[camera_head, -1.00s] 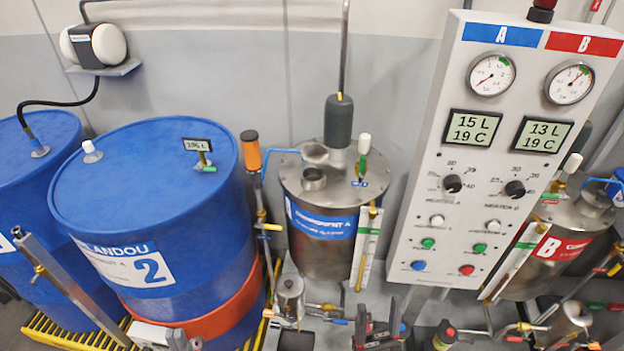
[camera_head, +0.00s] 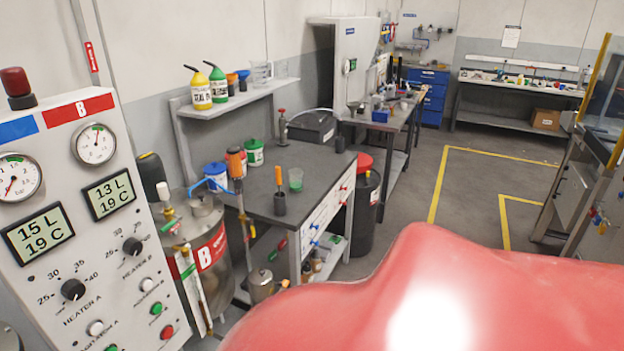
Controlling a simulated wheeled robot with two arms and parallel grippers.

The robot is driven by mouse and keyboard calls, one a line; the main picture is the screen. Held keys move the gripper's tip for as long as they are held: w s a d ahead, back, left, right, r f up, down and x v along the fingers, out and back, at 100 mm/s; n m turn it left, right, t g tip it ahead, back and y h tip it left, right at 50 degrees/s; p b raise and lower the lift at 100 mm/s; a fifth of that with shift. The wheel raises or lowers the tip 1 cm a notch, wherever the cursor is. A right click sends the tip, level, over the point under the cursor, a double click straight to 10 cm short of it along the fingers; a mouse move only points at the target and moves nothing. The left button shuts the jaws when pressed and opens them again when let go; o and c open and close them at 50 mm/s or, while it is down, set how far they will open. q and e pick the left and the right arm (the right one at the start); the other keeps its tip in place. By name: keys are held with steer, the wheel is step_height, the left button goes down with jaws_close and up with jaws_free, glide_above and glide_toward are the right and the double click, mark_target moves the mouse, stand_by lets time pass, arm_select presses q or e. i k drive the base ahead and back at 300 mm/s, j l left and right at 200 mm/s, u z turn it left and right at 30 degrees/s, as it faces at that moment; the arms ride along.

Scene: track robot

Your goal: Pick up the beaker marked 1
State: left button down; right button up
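No mark "1" can be read on any vessel. A clear beaker-like vessel (camera_head: 262,74) stands at the right end of the wall shelf, behind the workbench. A small greenish see-through cup (camera_head: 295,179) stands on the dark bench top. Both are too small to show any number. Neither of my grippers is in view, so their distance to these vessels cannot be told.
A grey workbench (camera_head: 262,200) stands mid-left, beside the metal tank marked B (camera_head: 212,258). The control panel (camera_head: 75,215) fills the left side. A large smooth red surface (camera_head: 480,300) blocks the lower right. Open floor with yellow lines (camera_head: 480,200) lies beyond.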

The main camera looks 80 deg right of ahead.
mark_target(296, 181)
steer(key=z, duration=2.3)
steer(key=i+l+u, duration=0.2)
steer(key=u, duration=0.25)
steer(key=i+l+u, duration=0.15)
steer(key=u, duration=0.25)
steer(key=i+l+u, duration=0.1)
steer(key=l, duration=0.3)
steer(key=i+l+u, duration=0.1)
steer(key=l, duration=0.35)
steer(key=i+l, duration=0.25)
steer(key=l, duration=0.2)
steer(key=i+l+u, duration=0.15)
steer(key=l, duration=0.3)
steer(key=i+l+u, duration=0.1)
steer(key=l, duration=0.35)
steer(key=i+l, duration=0.15)
steer(key=l, duration=0.25)
steer(key=i+l, duration=0.15)
steer(key=l, duration=0.25)
steer(key=i+l, duration=0.15)
steer(key=l, duration=0.25)
steer(key=i+l, duration=0.2)
